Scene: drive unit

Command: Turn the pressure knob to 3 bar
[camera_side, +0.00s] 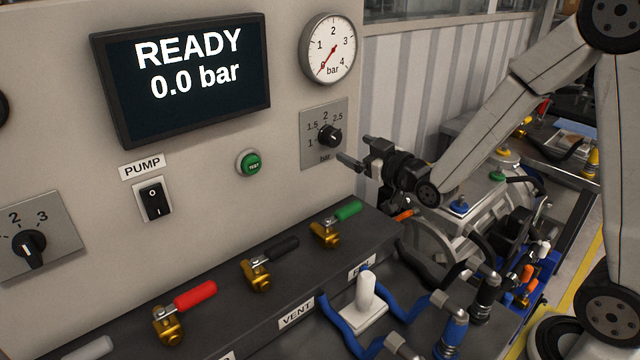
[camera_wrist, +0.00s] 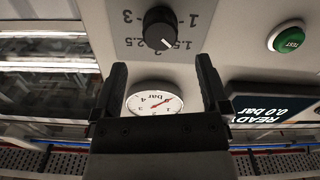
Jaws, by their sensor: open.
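The black pressure knob (camera_side: 330,136) sits on a grey plate on the upright panel, below the round gauge. In the wrist view, upside down, the knob (camera_wrist: 160,28) has a scale from 1 to 3. Its white pointer line faces lower right, around the 1.5 mark; the exact setting is hard to tell. My gripper (camera_side: 356,151) is just right of and below the knob in the side view, apart from it. In the wrist view, my gripper (camera_wrist: 160,68) has its fingers spread with nothing between them, and the knob lies beyond the tips.
The display (camera_side: 185,78) reads READY, 0.0 bar. The gauge (camera_side: 329,49) needle points near 0. A green TEST button (camera_side: 249,163) and pump switch (camera_side: 153,198) are left of the knob. Red, black and green valve handles stand on the ledge below. Another knob (camera_side: 29,246) is far left.

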